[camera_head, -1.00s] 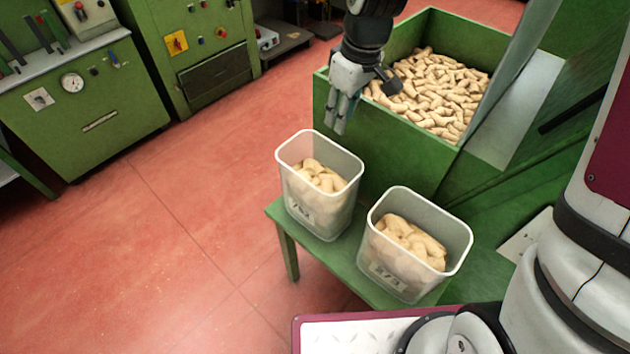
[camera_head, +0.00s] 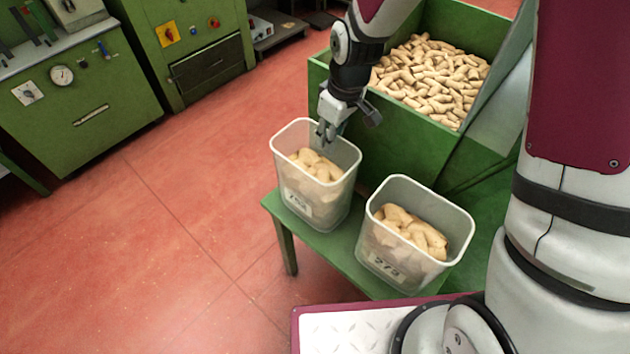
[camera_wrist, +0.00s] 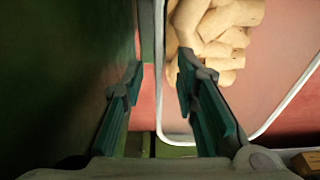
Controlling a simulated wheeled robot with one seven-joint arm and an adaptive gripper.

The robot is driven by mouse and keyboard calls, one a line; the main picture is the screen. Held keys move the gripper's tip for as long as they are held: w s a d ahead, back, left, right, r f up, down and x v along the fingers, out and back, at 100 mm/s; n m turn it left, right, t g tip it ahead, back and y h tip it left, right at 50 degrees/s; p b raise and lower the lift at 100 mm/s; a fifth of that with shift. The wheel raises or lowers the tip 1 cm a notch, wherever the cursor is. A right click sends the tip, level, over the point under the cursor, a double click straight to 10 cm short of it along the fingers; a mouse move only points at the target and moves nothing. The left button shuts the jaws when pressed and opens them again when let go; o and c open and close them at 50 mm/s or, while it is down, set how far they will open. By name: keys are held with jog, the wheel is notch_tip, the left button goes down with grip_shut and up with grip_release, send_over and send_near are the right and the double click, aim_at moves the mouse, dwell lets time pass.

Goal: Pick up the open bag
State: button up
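I see no bag in these views. Two open translucent tubs with pale corks stand on a green bench: the left tub (camera_head: 298,192) and the right tub (camera_head: 380,242). My gripper (camera_head: 327,136) points down at the far rim of the left tub. In the wrist view my gripper (camera_wrist: 160,82) is open, its two green-padded fingers apart and empty. The left tub's rim (camera_wrist: 158,105) runs between them in that picture. One finger is outside, the other in front of the corks (camera_wrist: 215,30). I cannot tell whether the fingertips are below the rim.
A green hopper (camera_head: 415,140) full of corks stands right behind the tubs. The green bench (camera_head: 335,248) is narrow, with little bare surface. Green machine cabinets (camera_head: 85,105) stand at the upper left. The red floor (camera_head: 120,240) on the left is clear.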

grip_shut()
jog(key=shift+r, duration=0.1)
